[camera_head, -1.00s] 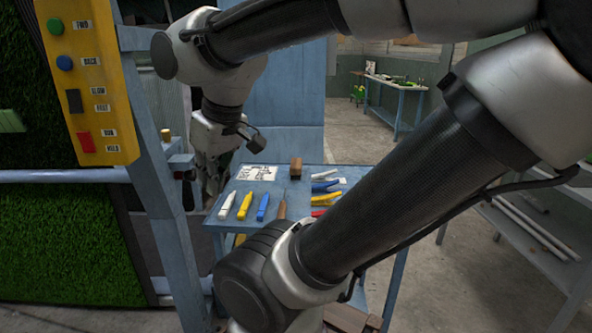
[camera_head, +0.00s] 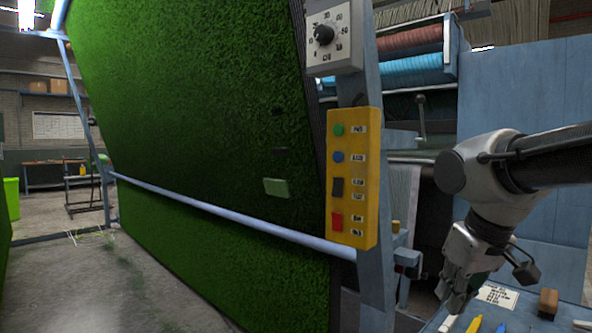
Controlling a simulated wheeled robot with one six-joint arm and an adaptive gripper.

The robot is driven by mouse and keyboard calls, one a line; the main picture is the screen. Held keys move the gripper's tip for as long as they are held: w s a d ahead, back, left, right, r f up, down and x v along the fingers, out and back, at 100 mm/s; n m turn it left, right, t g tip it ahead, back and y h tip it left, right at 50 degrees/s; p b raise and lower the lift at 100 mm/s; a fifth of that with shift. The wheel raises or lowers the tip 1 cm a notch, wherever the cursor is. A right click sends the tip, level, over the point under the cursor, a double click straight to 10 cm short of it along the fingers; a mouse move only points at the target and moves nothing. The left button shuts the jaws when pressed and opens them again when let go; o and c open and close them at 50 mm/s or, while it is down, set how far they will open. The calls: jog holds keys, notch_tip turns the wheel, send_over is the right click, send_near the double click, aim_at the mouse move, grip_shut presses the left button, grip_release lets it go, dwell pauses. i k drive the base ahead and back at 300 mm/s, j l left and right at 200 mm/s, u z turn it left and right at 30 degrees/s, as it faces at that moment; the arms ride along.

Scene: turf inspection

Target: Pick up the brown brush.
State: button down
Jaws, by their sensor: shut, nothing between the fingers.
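The brown brush (camera_head: 548,302) looks like a small brown block. It sits on the blue table at the lower right, beside a white paper with dark writing (camera_head: 497,296). My gripper (camera_head: 453,299) hangs pointing down over the left part of the table, left of the brush and apart from it. It looks shut and empty, though its fingertips are small and dark in this view. The front of the table is cut off by the bottom edge of the picture.
A white marker (camera_head: 447,323) and a yellow one (camera_head: 475,324) lie on the table (camera_head: 522,312). A yellow button panel (camera_head: 352,178) on a blue post stands left of my gripper. A large green turf sheet (camera_head: 190,120) with a rail fills the left; open floor lies beyond.

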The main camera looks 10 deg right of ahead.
aim_at(549, 302)
jog(key=i+z, duration=0.15)
jog(key=z, duration=0.3)
jog(key=i+z, duration=0.15)
jog(key=z, duration=0.3)
jog(key=i+z, duration=0.1)
jog(key=z, duration=0.35)
jog(key=i+j+z, duration=0.15)
jog(key=z, duration=0.3)
